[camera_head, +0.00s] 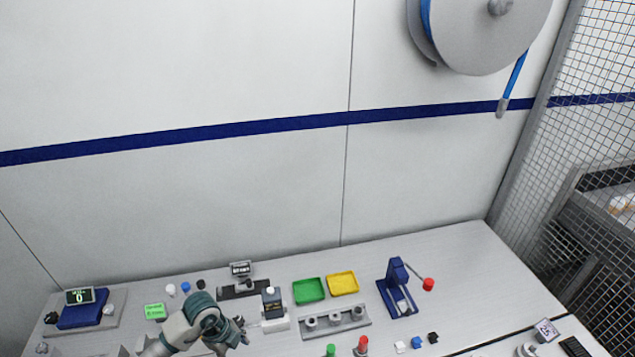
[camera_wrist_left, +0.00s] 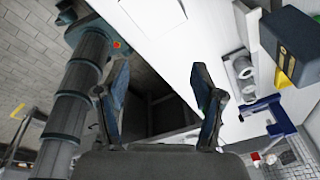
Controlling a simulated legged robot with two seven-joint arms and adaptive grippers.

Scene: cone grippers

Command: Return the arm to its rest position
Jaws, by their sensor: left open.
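My left arm comes in at the lower left of the head view, over the front of the bench (camera_head: 460,255). Its gripper (camera_head: 238,332) is dark and small there, near a grey-and-black device (camera_head: 274,308). In the left wrist view the left gripper (camera_wrist_left: 160,80) has its two fingers wide apart, with nothing between them. Behind the fingers are the white bench edge and a dark gap below it.
Green (camera_head: 309,290) and yellow (camera_head: 343,283) trays, a grey holder (camera_head: 335,321) and a blue press with a red knob (camera_head: 397,288) stand right of the gripper. A blue scale (camera_head: 84,312) stands at left. A mesh fence (camera_head: 590,130) bounds the right side.

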